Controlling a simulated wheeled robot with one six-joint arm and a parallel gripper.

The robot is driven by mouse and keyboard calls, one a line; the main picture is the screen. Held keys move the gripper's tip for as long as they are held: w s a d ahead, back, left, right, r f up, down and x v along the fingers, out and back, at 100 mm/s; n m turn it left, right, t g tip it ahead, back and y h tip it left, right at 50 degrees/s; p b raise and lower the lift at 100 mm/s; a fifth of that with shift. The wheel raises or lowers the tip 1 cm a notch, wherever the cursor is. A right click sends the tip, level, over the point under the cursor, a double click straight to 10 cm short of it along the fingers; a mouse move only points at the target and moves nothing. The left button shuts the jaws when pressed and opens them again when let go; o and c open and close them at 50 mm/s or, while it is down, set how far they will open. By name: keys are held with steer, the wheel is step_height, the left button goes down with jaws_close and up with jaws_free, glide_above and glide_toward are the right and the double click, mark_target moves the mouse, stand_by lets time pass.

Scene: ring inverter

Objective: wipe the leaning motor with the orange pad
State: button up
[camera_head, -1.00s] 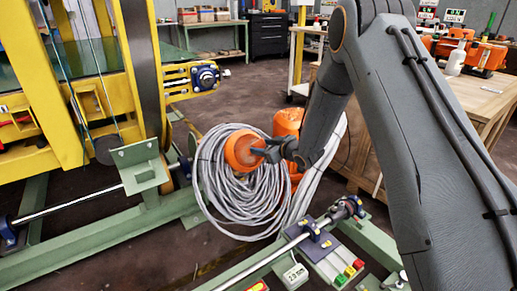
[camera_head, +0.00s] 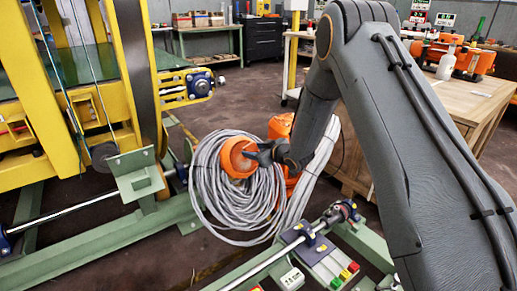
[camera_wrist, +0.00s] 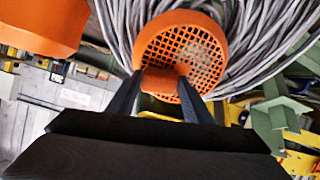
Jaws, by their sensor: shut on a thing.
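The orange pad (camera_head: 238,157) is a round piece with a grid-like face. My gripper (camera_head: 264,152) is shut on it and holds it in front of a large grey cable coil. In the wrist view the pad's grid face (camera_wrist: 182,52) shows beyond the fingers, and my gripper (camera_wrist: 162,92) closes on its orange handle. An orange body (camera_head: 281,126) stands behind and right of the pad, partly hidden by the coil and my arm. It may be the leaning motor, but I cannot tell for sure. An orange body (camera_wrist: 40,25) also fills the wrist view's top left corner.
The grey cable coil (camera_head: 215,205) is close behind the pad. A yellow machine frame (camera_head: 110,95) stands at left, with a blue motor-like part (camera_head: 200,83). Green rails (camera_head: 80,250) cross the front. A wooden workbench (camera_head: 465,98) is at right. Open floor (camera_head: 240,100) lies behind.

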mark_target(231, 156)
steer(key=shift+s+a+p, duration=0.4)
steer(key=shift+s+a, duration=0.4)
steer(key=shift+a, duration=0.4)
steer(key=shift+s+a+p, duration=0.45)
steer(key=shift+s+a, duration=0.35)
steer(key=shift+a, duration=0.4)
steer(key=shift+s+a+p, duration=0.4)
steer(key=shift+s+a, duration=0.4)
steer(key=shift+a, duration=0.4)
steer(key=shift+d, duration=0.1)
steer(key=shift+r+p+v, duration=0.15)
steer(key=shift+p+v, duration=1)
steer(key=shift+v, duration=0.3)
steer(key=shift+r+p+v, duration=0.15)
steer(key=shift+p+v, duration=0.95)
steer(key=shift+v, duration=0.4)
steer(key=p+v, duration=0.2)
steer(key=shift+s+d+r, duration=0.15)
steer(key=shift+s+r, duration=0.1)
steer(key=shift+r, duration=0.1)
